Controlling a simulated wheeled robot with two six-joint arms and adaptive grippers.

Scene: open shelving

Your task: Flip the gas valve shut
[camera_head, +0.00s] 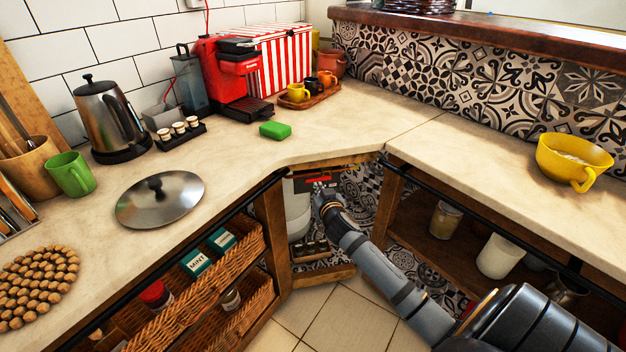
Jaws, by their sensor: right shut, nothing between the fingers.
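My right arm comes in from the lower right and reaches into the open corner space under the counter. My right gripper (321,188) is shut and empty at the top of that space. A pale gas cylinder (297,215) stands there, partly hidden by my arm and the wooden upright. A small red part (318,181) shows right by the fingertips. I cannot tell whether it is the gas valve or whether the fingers touch it. The valve's lever is too small and covered to make out. My left gripper is not in view.
The counter edge (330,163) lies just above my gripper. Wooden uprights (272,232) bound the opening at left. A wicker basket (190,285) fills the left shelf; jars, including a white one (500,256), stand on the right shelf. The tiled floor (340,318) is clear.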

